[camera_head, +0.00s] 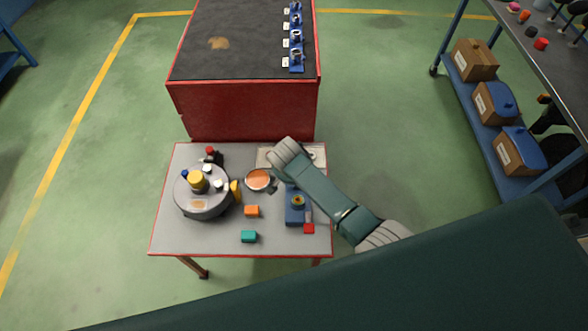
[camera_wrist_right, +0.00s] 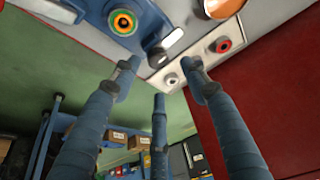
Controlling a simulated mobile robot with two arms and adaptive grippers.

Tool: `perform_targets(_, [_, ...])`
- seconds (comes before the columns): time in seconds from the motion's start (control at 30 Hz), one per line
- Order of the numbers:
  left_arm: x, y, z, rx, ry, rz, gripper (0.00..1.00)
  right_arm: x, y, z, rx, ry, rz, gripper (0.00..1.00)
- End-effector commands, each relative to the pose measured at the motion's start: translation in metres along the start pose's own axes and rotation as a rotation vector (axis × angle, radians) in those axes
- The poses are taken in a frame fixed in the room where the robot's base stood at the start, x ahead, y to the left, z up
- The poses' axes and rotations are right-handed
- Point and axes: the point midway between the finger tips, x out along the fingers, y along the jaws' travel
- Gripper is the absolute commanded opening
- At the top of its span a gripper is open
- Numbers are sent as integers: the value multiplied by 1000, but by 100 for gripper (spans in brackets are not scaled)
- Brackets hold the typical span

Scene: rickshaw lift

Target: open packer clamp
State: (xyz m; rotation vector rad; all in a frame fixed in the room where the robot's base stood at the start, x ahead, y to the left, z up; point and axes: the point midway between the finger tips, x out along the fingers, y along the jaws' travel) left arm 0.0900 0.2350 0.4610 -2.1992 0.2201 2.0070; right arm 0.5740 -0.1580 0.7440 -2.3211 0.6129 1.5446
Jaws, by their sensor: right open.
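A blue fixture (camera_head: 297,205) with a yellow ring sits on the right side of the small grey table. In the right wrist view it is a blue block (camera_wrist_right: 140,18) with an orange, yellow and green ring. A round grey device (camera_head: 203,194) with a yellow knob stands on the table's left. I cannot tell which is the packer clamp. My right gripper (camera_wrist_right: 163,75) has its fingers spread, with nothing between them. Its tips appear over a pale panel (camera_wrist_right: 210,52) with a red ring and a grey knob. In the head view my right arm hides most of that gripper. My left gripper is not in view.
A copper-coloured disc (camera_head: 259,180), an orange block (camera_head: 252,211), a teal block (camera_head: 249,237) and a red block (camera_head: 309,229) lie on the table (camera_head: 180,242). A red-sided bench (camera_head: 240,108) stands behind. A shelf with boxes (camera_head: 495,103) is at right.

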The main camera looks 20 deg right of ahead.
Motion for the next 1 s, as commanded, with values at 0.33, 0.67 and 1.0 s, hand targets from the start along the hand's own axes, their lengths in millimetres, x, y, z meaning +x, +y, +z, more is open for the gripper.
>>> perform_targets(0.33, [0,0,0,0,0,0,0,-59,-2,-1,1,2,-3,45])
perform_targets(0.67, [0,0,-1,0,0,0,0,-69,-1,-1,0,1,-1,45])
perform_targets(1.0, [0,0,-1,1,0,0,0,-69,-1,-1,0,2,-1,45])
